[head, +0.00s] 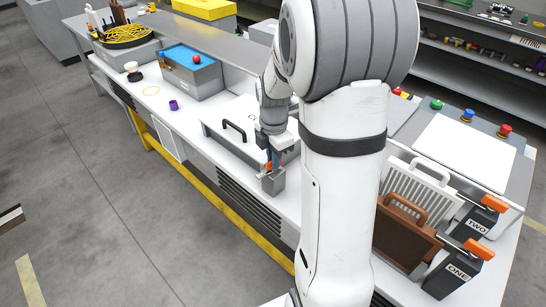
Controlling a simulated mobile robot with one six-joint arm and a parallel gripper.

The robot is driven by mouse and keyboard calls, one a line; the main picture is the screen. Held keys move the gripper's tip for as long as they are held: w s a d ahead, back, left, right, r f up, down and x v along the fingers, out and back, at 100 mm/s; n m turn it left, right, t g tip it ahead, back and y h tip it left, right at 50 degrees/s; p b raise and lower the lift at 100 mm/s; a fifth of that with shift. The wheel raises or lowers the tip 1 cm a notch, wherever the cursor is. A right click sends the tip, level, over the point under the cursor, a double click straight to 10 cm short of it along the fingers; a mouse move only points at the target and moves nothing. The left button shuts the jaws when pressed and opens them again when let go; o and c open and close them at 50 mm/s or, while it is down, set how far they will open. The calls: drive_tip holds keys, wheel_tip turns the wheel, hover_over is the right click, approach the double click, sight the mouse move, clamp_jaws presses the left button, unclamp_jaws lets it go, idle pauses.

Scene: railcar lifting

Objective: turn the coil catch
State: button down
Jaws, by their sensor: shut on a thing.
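My gripper (271,158) points down at a small grey block (273,182) near the front edge of the white bench. It is shut on a small orange piece (266,167) at the top of that block, which looks like the coil catch. The gripper hides most of this piece, so its exact angle cannot be told. A white lid-like panel with a black handle (234,129) lies just left of the block.
Dark blocks marked ONE (449,274) and TWO (477,219) have orange levers and stand at the right beside a brown panel (403,240) and a white slatted panel (420,185). A blue-topped box (192,72) and a purple ring (173,105) sit further left.

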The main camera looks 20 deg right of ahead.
idle(0.4)
drive_tip(key=m, duration=0.4)
drive_tip(key=shift+m, duration=0.3)
drive_tip(key=m, duration=0.4)
drive_tip(key=shift+m, duration=0.3)
drive_tip(key=m, duration=0.4)
drive_tip(key=shift+m+b, duration=0.3)
drive_tip(key=shift+b, duration=0.05)
drive_tip(key=shift+m, duration=2.1)
drive_tip(key=shift+f, duration=0.1)
drive_tip(key=c, duration=1.5)
unclamp_jaws()
